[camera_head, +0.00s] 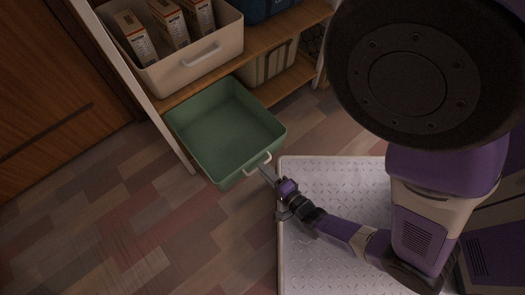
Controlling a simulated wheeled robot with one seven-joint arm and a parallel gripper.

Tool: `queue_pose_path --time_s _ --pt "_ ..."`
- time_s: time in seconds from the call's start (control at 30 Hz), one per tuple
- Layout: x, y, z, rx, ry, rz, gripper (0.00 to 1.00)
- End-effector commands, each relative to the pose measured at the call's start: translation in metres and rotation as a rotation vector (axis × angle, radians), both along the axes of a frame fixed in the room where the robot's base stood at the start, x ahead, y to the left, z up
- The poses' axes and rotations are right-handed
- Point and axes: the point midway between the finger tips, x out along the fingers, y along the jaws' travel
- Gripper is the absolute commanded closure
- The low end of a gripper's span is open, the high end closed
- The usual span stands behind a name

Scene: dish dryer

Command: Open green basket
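The green basket (225,133) sits at the lower shelf, drawn out well past the shelf's front edge over the floor. It is open at the top and looks empty inside. Its pale handle (256,164) is on the front wall, facing my arm. My gripper (265,172) is at the right end of this handle, with its fingertips close to it or touching it. The fingers are too small in view to tell whether they are open or shut on the handle.
A cream basket (197,62) with several boxes stands on the shelf board (262,45) above. A striped container (268,64) is on the lower shelf to the right. A wooden door (55,80) is at left. Patterned floor (120,225) is clear at lower left.

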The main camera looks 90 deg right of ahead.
Motion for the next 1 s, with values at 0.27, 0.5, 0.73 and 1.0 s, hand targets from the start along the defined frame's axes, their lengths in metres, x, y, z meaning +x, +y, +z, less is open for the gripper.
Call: queue_pose_path --time_s 0.27,0.5,0.73,1.0 --pt "-0.029 0.034 0.01 0.002 0.002 0.001 0.68" --pt "-0.038 0.045 0.012 0.001 0.002 0.002 0.68" --pt "-0.038 0.045 0.012 0.001 0.002 0.001 0.68" --pt "-0.038 0.045 0.012 0.002 0.001 0.001 0.68"
